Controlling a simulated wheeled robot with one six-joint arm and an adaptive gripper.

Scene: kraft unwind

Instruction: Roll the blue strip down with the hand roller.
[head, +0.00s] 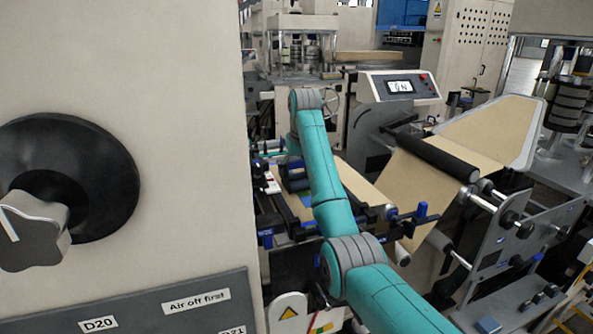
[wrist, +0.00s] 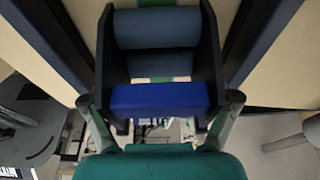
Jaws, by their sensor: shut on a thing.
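My gripper (wrist: 160,101) is shut on the hand roller, its fingers on either side of the blue handle block. The hand roller (wrist: 157,30) has dark blue-grey rollers between two black side plates. It also shows in the head view (head: 294,176), small and partly behind my arm, over the paper on the machine. A small blue patch beside it, apparently the blue strip (head: 306,197), lies across the paper. In the wrist view a green-and-pale band shows beyond the roller and in the gap behind it. Whether the rollers touch the strip I cannot tell.
Brown kraft paper (head: 359,184) runs over the machine bed and up over a black roller (head: 437,157). A clamp bar with blue knobs (head: 421,210) crosses the paper's near side. A tilted control panel (head: 398,87) stands behind. A cabinet with a large black dial (head: 95,165) blocks the left.

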